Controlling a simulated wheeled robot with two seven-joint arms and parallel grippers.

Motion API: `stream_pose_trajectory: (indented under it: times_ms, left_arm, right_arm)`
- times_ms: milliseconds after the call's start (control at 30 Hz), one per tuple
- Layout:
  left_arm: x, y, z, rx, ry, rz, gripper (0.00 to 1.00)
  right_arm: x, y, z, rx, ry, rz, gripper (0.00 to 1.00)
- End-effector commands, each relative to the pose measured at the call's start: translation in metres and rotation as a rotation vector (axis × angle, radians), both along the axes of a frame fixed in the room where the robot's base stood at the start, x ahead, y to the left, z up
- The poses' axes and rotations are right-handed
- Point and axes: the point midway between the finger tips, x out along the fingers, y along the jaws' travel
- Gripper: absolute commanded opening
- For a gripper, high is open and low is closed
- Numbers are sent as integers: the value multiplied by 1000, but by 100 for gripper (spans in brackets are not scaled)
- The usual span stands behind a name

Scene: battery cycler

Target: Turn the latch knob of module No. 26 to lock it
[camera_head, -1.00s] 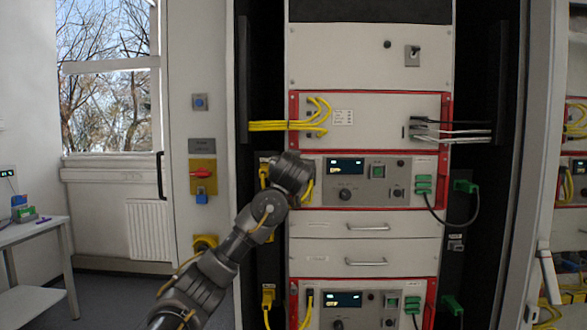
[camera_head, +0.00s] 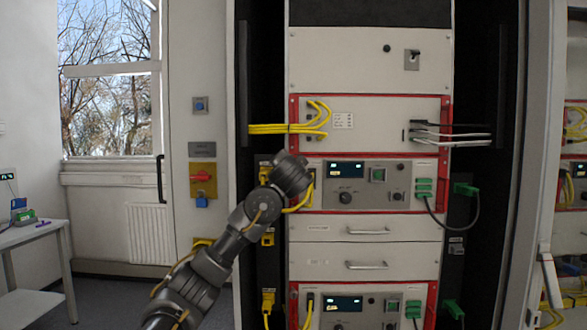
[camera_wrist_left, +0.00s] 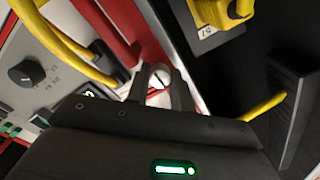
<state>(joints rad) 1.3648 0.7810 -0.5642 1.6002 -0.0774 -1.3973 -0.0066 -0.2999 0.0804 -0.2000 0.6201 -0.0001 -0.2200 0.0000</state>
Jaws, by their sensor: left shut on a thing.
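The latch knob (camera_wrist_left: 160,77) is a small pale round head with a dark slot, on the red edge strip of a module, in the left wrist view. My left gripper (camera_wrist_left: 158,90) has its two dark fingers on either side of the knob and is shut on it. In the head view my left gripper (camera_head: 300,172) is at the left edge of the red-framed module (camera_head: 411,198) with a lit display; the hand hides the knob there. I cannot read a number 26 on this module. My right gripper is not in view.
Yellow cables (camera_wrist_left: 68,48) and a dark round dial (camera_wrist_left: 27,73) are close to the fingers. A yellow connector (camera_wrist_left: 222,12) sits across the dark gap. Drawers (camera_head: 368,231) are below the module, and another red-framed module (camera_head: 368,119) is above it.

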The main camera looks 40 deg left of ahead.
Motion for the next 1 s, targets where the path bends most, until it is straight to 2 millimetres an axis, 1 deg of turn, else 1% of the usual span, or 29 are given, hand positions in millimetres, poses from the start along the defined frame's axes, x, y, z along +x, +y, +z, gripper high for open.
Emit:
stream_pose_trajectory:
  times_ms: [500,533,667,700,1000]
  left_arm:
    - [0,0,0,15,10,-1,0]
    - [0,0,0,15,10,-1,25]
    - [0,0,0,14,10,-1,42]
    - [0,0,0,14,10,-1,45]
    - [-2,-2,-1,13,9,-1,45]
  right_arm:
    - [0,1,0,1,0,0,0]
    - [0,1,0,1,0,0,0]
    - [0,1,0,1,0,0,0]
    - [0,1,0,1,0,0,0]
    - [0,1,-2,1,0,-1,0]
